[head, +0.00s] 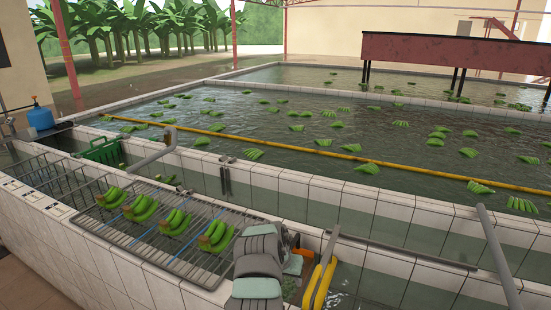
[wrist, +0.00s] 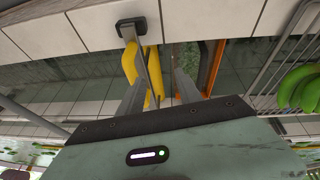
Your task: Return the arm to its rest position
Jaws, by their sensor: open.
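My gripper (wrist: 160,88) shows in the wrist view with its two grey fingers apart and nothing held between them. A yellow-handled item (wrist: 130,62) and a metal bar show beyond the fingers. In the head view my grey-green arm comes in at the bottom middle, beside the right end of the wire rack (head: 118,232); the fingers are mostly hidden there. Several green banana clusters (head: 176,222) lie in a row on the rack, to the left of my arm. Bananas (wrist: 299,86) also show at the right edge of the wrist view, apart from the fingers.
The yellow handles (head: 318,285) and an orange piece (head: 295,264) are close to the right of my arm. Grey rails (head: 497,255) stand above the tiled wall (head: 300,205). A green crate (head: 101,151) is at the rack's far left. Bananas float in the large water tank (head: 300,155).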

